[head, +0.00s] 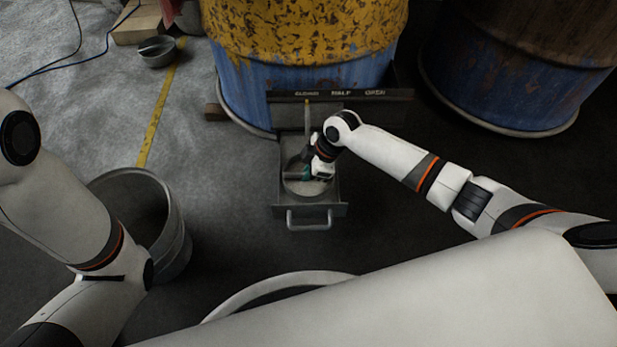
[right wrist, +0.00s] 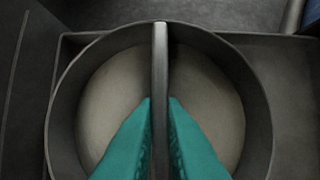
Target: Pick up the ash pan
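The ash pan (head: 308,188) is a round grey pan with pale ash in it, sitting in the pulled-out metal drawer (head: 335,200) below the barrel. In the right wrist view, the pan (right wrist: 258,100) has a dark flat bar handle (right wrist: 160,60) across its middle. My right gripper (head: 305,175) is over the pan. Its teal fingers (right wrist: 160,110) lie close against both sides of the bar and look shut on it. The pan appears level. My left arm is at the left, and its gripper is out of the picture.
The blue and yellow barrel (head: 305,50) stands behind the drawer, with a lettered plate (head: 340,94) at its base. A second barrel (head: 515,70) is at the right. A metal bucket (head: 170,240) stands left of the drawer. Open floor lies between bucket and barrel.

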